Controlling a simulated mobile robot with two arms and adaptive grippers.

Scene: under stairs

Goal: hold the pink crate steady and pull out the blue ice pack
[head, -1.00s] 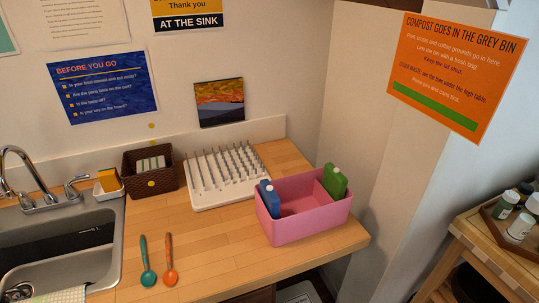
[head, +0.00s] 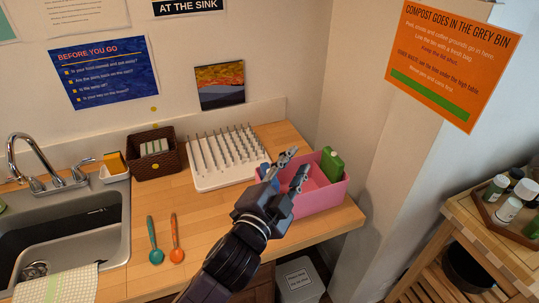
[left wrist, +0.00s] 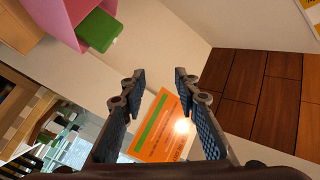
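The pink crate (head: 328,196) stands on the wooden counter near its right end. Its upper corner also shows in the left wrist view (left wrist: 66,14). The blue ice pack (head: 264,171) is at the crate's left end, mostly hidden behind my left gripper (head: 298,161). A green pack (head: 332,165) stands at the crate's right end and shows in the left wrist view (left wrist: 98,30). My left gripper is open, with nothing between its fingers. It is in front of the crate's left part in the picture; contact cannot be told. My right gripper is not in view.
A white peg rack (head: 222,160) stands behind and left of the crate. A brown basket (head: 152,167), two spoons (head: 166,240) and the sink (head: 75,235) are further left. A side table (head: 470,215) with bottles stands at the right. The counter's middle is mostly clear.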

